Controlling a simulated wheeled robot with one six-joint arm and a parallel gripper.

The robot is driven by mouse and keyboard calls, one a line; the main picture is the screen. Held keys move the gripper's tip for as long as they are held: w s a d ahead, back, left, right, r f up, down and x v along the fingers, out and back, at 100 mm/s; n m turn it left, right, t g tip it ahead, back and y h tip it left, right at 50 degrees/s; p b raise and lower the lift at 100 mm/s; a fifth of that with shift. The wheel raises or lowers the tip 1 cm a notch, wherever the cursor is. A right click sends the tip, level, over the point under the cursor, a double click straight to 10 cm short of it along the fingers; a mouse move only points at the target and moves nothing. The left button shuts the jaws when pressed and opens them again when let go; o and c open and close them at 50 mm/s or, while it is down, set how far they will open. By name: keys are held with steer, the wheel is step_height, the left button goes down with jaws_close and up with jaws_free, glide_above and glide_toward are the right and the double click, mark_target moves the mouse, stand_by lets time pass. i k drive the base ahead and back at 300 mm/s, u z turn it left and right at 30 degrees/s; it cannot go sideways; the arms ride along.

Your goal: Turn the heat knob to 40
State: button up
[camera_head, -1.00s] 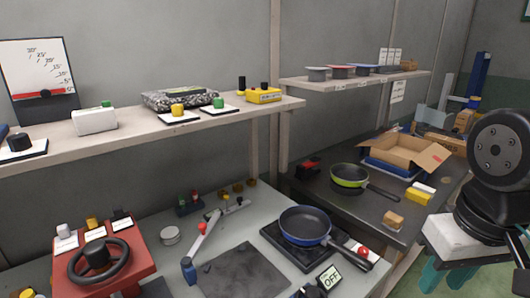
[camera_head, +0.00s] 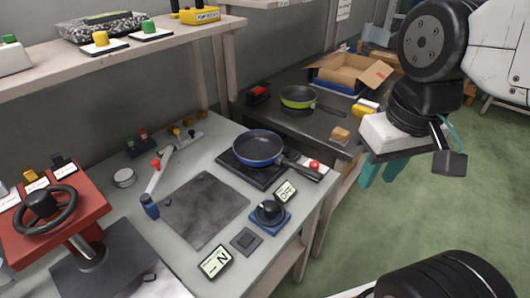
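A black round knob on a blue square base (camera_head: 269,213) stands on the grey worktop, right of the middle. I take it for the heat knob. A small display (camera_head: 285,192) behind it reads OFF. No scale marking 40 is legible around the knob. My gripper (camera_head: 381,174) has teal fingers pointing down. It is at the right, up and away from the knob, touching nothing. Two fingers show with a gap between them, and nothing is held. A blue pan (camera_head: 258,146) sits on a black hob plate (camera_head: 233,161) behind the knob.
A second display (camera_head: 215,262) and a small dark square pad (camera_head: 246,241) lie in front of the knob. A red button (camera_head: 314,165) is by the pan handle. A red stand with a black wheel (camera_head: 45,212) is at left. A dark mat (camera_head: 203,209) lies between. Green floor is open at right.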

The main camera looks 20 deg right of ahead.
mark_target(314, 165)
steer(key=z, duration=0.15)
steer(key=k, duration=1.1)
steer(key=z, duration=0.6)
steer(key=i, duration=1.5)
steer(key=u, duration=0.95)
